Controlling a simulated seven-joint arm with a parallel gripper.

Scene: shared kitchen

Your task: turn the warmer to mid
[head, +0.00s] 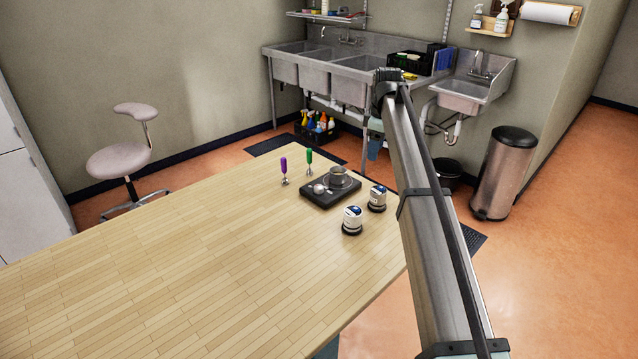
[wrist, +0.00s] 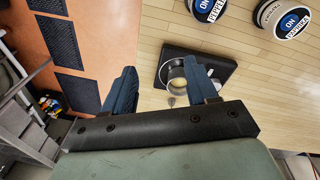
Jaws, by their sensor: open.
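The warmer is most likely the flat black unit (head: 345,196) on the wooden table, with a small metal pot (head: 339,177) on it. Small silver round parts (head: 318,188) sit at its left side in the head view; which is the dial, and its setting, I cannot tell. In the wrist view the black unit (wrist: 222,68) and the pot (wrist: 171,72) show beyond my gripper (wrist: 160,82). Its two blue fingers are wide apart with nothing between them, and the right finger covers part of the unit.
Two labelled canisters (head: 353,220) (head: 377,198) stand right of the unit. A purple-handled tool (head: 284,170) and a green-handled tool (head: 309,161) stand behind left. The table's left part (head: 150,270) is bare. Sinks (head: 330,75) are beyond.

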